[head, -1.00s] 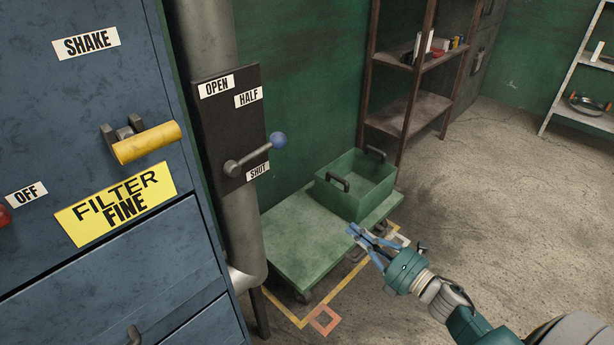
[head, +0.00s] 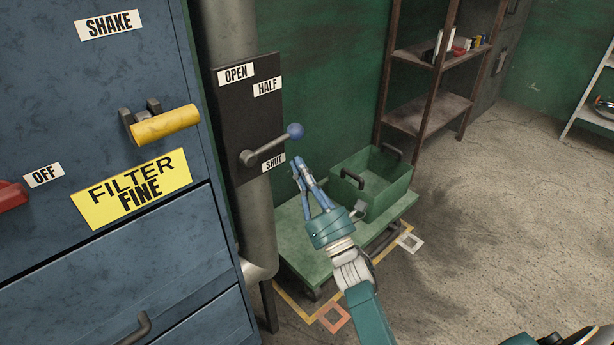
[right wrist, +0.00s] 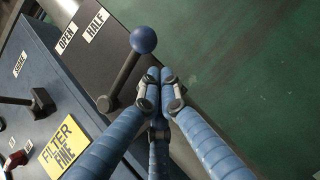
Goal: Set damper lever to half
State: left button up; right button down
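The damper lever (head: 270,148) is a grey rod with a blue ball knob (head: 295,130) on a dark plate (head: 232,115). It slants up and right, its knob below the HALF label (head: 268,87) and above the SHUT label (head: 273,162). The OPEN label (head: 236,72) is at the top. My right gripper (head: 300,165) is just below the knob, apart from it. In the right wrist view the blue fingertips (right wrist: 159,77) are together with nothing between them, close beside the lever rod (right wrist: 122,80) and below the knob (right wrist: 143,40). My left gripper is not in view.
A blue cabinet (head: 90,75) with a yellow handle (head: 165,124) and a red handle (head: 12,195) stands at left. A grey pipe (head: 258,225) runs behind the plate. A green cart (head: 300,240) with a green bin (head: 375,190) is behind my right gripper. Shelves (head: 430,115) stand farther back.

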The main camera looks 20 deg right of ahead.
aim_at(276, 144)
jog(key=p+x, duration=0.1)
jog(key=x, duration=0.3)
dwell(0.3)
jog(key=shift+d+r+n+y+b, duration=0.15)
jog(key=shift+r+n+y+b, duration=0.25)
jog(key=shift+n+b, duration=0.3)
